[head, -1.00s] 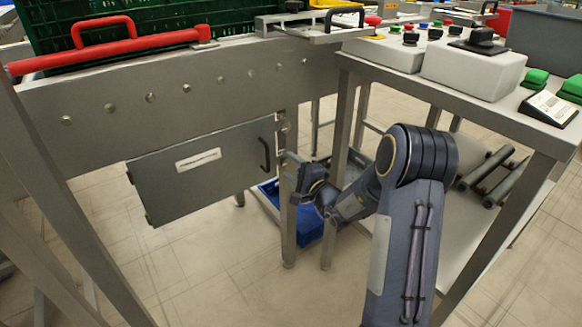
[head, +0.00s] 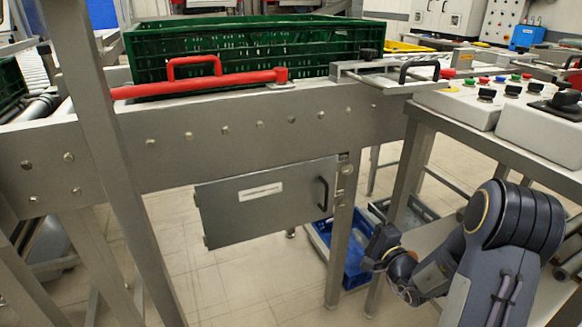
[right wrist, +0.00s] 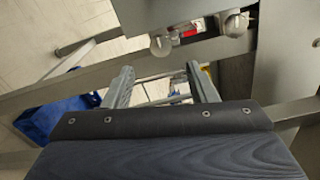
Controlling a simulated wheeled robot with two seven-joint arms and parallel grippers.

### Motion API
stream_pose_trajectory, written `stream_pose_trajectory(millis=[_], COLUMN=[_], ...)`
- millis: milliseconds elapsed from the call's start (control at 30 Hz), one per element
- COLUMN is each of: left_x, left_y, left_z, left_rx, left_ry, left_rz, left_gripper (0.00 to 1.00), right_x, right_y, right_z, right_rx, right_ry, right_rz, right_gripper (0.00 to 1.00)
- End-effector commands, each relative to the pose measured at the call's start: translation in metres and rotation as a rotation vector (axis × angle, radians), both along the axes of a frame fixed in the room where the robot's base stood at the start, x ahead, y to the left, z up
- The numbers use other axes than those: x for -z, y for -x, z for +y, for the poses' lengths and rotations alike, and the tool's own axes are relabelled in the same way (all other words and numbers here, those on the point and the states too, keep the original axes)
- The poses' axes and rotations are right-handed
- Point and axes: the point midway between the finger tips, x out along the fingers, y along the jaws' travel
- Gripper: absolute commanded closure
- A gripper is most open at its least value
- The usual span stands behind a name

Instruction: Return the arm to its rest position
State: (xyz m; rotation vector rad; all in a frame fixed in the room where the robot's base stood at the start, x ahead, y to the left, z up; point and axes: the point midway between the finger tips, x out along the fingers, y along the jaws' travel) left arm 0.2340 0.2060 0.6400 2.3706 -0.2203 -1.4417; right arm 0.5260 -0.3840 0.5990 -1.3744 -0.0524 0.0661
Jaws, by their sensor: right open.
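My right arm comes in at the lower right of the head view. Its gripper (head: 376,247) is low, in front of the conveyor frame's leg and below the side table's top. In the right wrist view its two fingers (right wrist: 163,85) stand apart with nothing between them, pointing toward the metal frame. I cannot tell whether they touch anything. My left gripper is not in view.
A green crate (head: 250,42) sits on the conveyor behind a red bar (head: 200,83). A grey door (head: 268,200) hangs below the conveyor. A blue bin (head: 357,262) stands on the floor near the leg. A control table (head: 490,143) is above my right arm. Open floor lies at front left.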

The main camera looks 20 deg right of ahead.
Motion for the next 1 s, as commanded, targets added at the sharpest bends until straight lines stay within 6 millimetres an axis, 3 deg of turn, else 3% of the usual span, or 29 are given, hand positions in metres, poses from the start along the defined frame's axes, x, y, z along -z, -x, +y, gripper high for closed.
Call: stream_pose_trajectory(millis=[167, 267, 333, 467, 600, 700, 800, 1000], left_x=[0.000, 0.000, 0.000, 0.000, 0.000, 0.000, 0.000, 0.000], left_y=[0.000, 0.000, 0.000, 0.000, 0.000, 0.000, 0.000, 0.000], left_z=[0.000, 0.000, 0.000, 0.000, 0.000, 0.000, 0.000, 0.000], left_rx=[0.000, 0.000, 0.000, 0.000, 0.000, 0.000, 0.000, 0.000], left_ry=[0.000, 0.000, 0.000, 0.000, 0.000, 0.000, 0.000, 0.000], left_rz=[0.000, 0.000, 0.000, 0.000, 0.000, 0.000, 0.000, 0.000], left_gripper=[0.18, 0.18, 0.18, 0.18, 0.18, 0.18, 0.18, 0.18], right_x=[-0.014, -0.042, -0.067, -0.101, -0.105, -0.092, -0.075, -0.052], right_y=[0.002, 0.011, 0.027, 0.083, 0.159, 0.208, 0.242, 0.277], right_z=[0.016, 0.054, 0.092, 0.167, 0.221, 0.235, 0.234, 0.211], right_rx=[-0.062, -0.208, -0.358, -0.675, -0.945, -1.059, -1.101, -1.062], right_ry=[-0.002, -0.002, 0.012, 0.101, 0.297, 0.484, 0.666, 0.960], right_rz=[-0.011, -0.030, -0.033, 0.007, 0.120, 0.223, 0.316, 0.446], right_gripper=[0.48, 0.48, 0.48, 0.48, 0.48, 0.48, 0.48, 0.48])
